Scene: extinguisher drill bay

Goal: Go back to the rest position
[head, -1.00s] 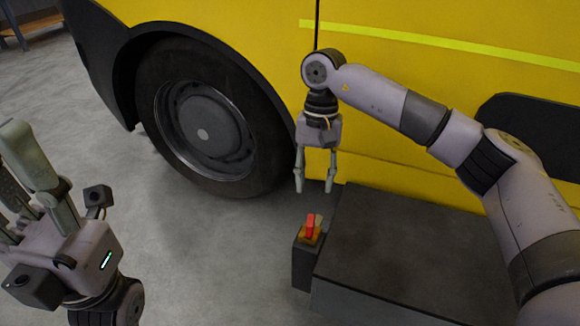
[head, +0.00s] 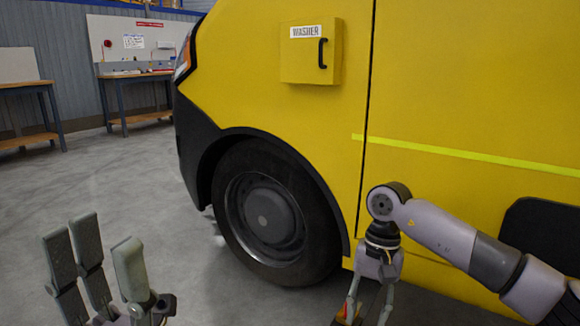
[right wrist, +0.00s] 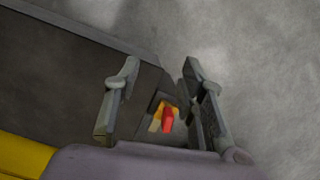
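My left gripper (head: 98,250) shows at the lower left of the head view. Its fingers point up, spread apart, with nothing between them. My right gripper (head: 367,310) points down at the bottom of the head view, in front of the yellow vehicle (head: 450,110). Its fingers are apart and empty in the right wrist view (right wrist: 160,68). Below them in that view is a small block with a red lever (right wrist: 168,119) on an orange base, apart from the fingers as far as I can tell. The lever is mostly cut off in the head view.
The vehicle's front wheel (head: 265,218) stands between my grippers in the head view. A yellow box marked WASHER (head: 308,62) is on its side. A dark step (right wrist: 60,70) lies beside the lever. Workbenches (head: 140,75) stand far back left. Floor at left is clear.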

